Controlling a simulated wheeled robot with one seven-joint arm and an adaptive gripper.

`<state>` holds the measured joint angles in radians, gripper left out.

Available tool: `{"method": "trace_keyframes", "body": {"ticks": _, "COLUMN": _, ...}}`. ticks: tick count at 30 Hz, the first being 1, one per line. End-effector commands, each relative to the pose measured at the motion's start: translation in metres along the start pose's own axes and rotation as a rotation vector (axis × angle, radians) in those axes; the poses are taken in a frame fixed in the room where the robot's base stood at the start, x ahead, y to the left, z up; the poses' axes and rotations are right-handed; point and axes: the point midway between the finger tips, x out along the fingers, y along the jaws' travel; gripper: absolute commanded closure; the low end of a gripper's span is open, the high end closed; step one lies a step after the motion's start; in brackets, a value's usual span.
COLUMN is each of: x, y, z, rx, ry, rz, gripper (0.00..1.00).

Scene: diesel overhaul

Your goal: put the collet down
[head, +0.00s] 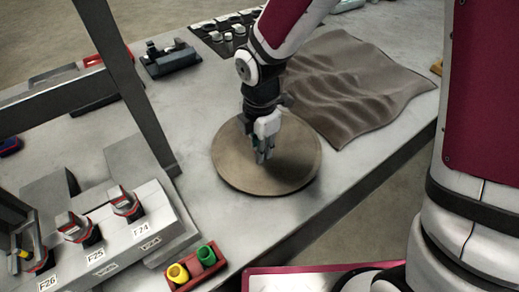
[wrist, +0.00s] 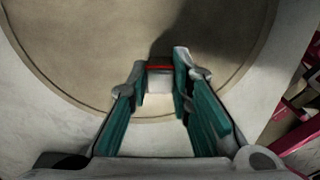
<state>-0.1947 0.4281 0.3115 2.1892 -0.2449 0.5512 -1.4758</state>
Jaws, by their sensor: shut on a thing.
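My gripper (head: 264,154) is over the round brown disc (head: 232,168) on the bench, pointing down. In the wrist view the gripper (wrist: 157,80) has its teal-padded fingers closed on a small pale grey piece with a red band, which I take to be the collet (wrist: 159,83). The disc (wrist: 80,55) fills much of the wrist view behind it. In the head view the collet is hidden by the fingers. I cannot tell whether it touches the disc.
A rumpled brown cloth (head: 365,88) lies behind the disc to the right. A labelled holder (head: 125,232) stands at front left, beside a small red tray (head: 196,270) with yellow and green cups. A grey frame post (head: 135,90) rises left of the disc. A dark fixture (head: 172,60) sits behind.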

Motion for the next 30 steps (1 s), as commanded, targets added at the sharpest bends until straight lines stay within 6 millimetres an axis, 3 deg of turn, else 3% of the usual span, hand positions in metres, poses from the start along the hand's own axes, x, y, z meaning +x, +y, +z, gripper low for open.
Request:
{"method": "trace_keyframes", "body": {"ticks": 4, "x": 0.017, "y": 0.0, "z": -0.001, "rx": -0.001, "ry": 0.0, "rz": -0.002, "gripper": 1.0}}
{"method": "trace_keyframes", "body": {"ticks": 15, "x": 0.021, "y": 0.0, "z": 0.0, "rx": -0.001, "ry": 0.0, "rz": 0.0, "gripper": 1.0}}
{"method": "trace_keyframes", "body": {"ticks": 16, "x": 0.02, "y": 0.0, "z": -0.001, "rx": -0.001, "ry": 0.0, "rz": 0.0, "gripper": 0.74}}
{"method": "trace_keyframes", "body": {"ticks": 18, "x": 0.02, "y": 0.0, "z": -0.001, "rx": 0.0, "ry": 0.0, "rz": 0.0, "gripper": 0.6}}
{"method": "trace_keyframes", "body": {"ticks": 30, "x": 0.013, "y": 0.0, "z": 0.0, "rx": 0.0, "ry": -0.001, "rz": 0.002, "gripper": 0.6}}
